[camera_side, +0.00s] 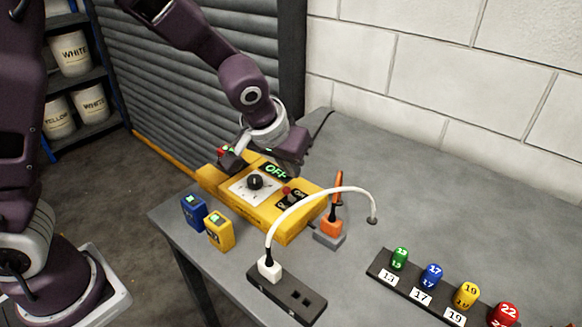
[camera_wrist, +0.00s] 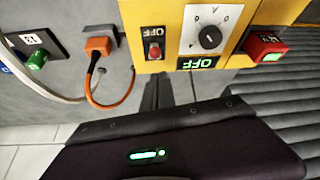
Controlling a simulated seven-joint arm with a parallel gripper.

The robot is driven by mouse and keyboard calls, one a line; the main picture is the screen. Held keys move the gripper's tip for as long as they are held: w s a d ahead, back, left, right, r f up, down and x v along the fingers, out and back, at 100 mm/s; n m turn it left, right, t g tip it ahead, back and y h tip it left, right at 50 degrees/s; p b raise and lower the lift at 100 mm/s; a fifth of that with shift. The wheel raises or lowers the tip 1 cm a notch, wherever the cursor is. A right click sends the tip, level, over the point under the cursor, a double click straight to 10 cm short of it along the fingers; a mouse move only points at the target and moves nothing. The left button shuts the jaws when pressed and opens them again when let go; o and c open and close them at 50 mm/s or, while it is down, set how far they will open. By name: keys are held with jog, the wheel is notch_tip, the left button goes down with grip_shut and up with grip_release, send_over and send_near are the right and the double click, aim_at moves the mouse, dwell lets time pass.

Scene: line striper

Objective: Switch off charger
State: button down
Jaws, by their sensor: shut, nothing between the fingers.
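The yellow charger (camera_side: 228,207) lies on the grey table, and its top also shows in the wrist view (camera_wrist: 230,30). It has a black dial (camera_side: 255,181) on a white plate, a display (camera_side: 275,171) lit green with "OFF", and a red switch (camera_side: 287,190) beside a black label. In the wrist view the red switch (camera_wrist: 154,50) is below the word OFF. A red battery (camera_wrist: 265,47) with a green light sits at one end. My gripper (camera_side: 284,152) is shut and empty at the charger's far side. Its fingertips are hidden in the side view.
Blue (camera_side: 194,212) and yellow (camera_side: 219,230) batteries stand near the table's left edge. An orange plug (camera_side: 331,222) and a white cable (camera_side: 330,190) arching from a black socket strip (camera_side: 285,297) stand right of the charger. A rack (camera_side: 425,295) of numbered coloured pieces is at front right.

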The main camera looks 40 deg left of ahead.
jog(key=w+a+r, duration=0.1)
jog(key=w+r, duration=0.2)
jog(key=w, duration=0.1)
jog(key=s+r, duration=0.5)
jog(key=s, duration=0.4)
jog(key=shift+d, duration=0.4)
jog(key=s+a+r+m, duration=0.1)
jog(key=s+a+r, duration=0.1)
jog(key=s, duration=0.9)
jog(key=s+a+r+m, duration=0.1)
jog(key=s+a, duration=0.3)
jog(key=s, duration=0.7)
jog(key=shift+a+r+h, duration=0.15)
jog(key=shift+r+h, duration=0.25)
jog(key=shift+w, duration=0.1)
